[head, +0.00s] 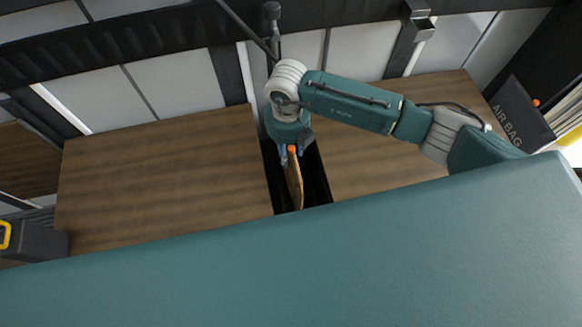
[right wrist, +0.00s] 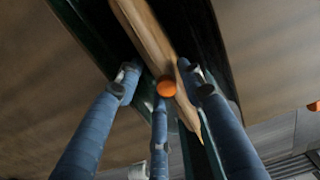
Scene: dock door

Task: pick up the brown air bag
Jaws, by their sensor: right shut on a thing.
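The brown air bag (head: 296,188) is a thin flat tan piece with an orange cap at its upper end. It stands on edge in the dark gap between two wooden surfaces. My right gripper (head: 291,153) reaches down at its upper end and is shut on it. In the right wrist view the bag (right wrist: 150,38) runs between the blue fingers of the gripper (right wrist: 165,82), with the round orange cap close to them. Whether the bag's lower edge touches the gap floor is hidden. My left gripper is not in view.
Wide wooden surfaces lie left (head: 160,175) and right (head: 375,140) of the narrow dark gap (head: 318,178). A dark box marked AIR BAG (head: 520,115) stands at the right. A grey case with a yellow handle (head: 35,240) is at the lower left. A panelled wall stands behind.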

